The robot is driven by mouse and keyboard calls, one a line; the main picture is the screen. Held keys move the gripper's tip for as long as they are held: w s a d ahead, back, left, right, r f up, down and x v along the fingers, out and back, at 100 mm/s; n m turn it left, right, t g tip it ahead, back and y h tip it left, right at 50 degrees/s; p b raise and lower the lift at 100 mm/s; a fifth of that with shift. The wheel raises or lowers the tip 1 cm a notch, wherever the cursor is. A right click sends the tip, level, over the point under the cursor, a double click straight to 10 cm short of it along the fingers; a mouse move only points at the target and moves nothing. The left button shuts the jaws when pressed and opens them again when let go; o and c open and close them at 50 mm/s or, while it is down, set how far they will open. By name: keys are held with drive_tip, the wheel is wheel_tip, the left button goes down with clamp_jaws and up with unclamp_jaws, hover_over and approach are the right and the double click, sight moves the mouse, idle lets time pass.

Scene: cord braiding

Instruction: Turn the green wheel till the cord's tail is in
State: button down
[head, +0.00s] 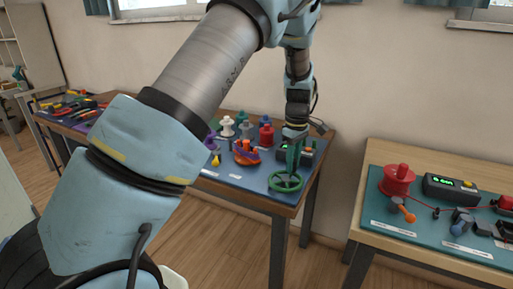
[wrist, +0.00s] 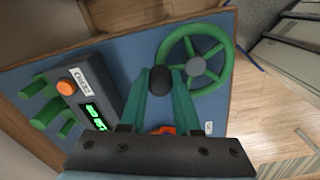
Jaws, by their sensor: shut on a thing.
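The green wheel (head: 286,183) lies flat near the front right corner of the left table's blue mat. In the wrist view the green wheel (wrist: 229,65) shows its rim, spokes and hub. My gripper (head: 291,168) points down over it. In the wrist view the two teal fingers of my gripper (wrist: 163,78) are shut on the dark knob (wrist: 160,80) at the wheel's rim. A dark box (wrist: 108,77) with a green-lit display and an orange button stands beside the wheel. I cannot make out the cord or its tail by the wheel.
Several spools, among them a red spool (head: 266,135), and an orange-and-purple piece (head: 246,152) stand left of the wheel. A second table (head: 372,158) at the right holds a large red spool (head: 397,180), a thin red cord and a box with a display. Bare floor separates the tables.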

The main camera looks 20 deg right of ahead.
sight(302, 182)
drive_tip(key=s, duration=0.2)
drive_tip(key=s+p, duration=0.1)
drive_tip(key=s+d, duration=0.1)
drive_tip(key=s, duration=0.1)
drive_tip(key=shift+s+r, duration=0.1)
drive_tip(key=shift+s, duration=0.25)
drive_tip(key=shift+s+a, duration=0.2)
drive_tip(key=p, duration=0.3)
drive_tip(key=shift+w+r, duration=0.1)
drive_tip(key=shift+r, duration=0.1)
drive_tip(key=shift+p, duration=0.65)
drive_tip(key=shift+f, duration=0.1)
drive_tip(key=shift+s+a+f, duration=0.15)
drive_tip(key=shift+s+f, duration=0.05)
drive_tip(key=shift+s, duration=0.05)
drive_tip(key=shift+s+a, duration=0.3)
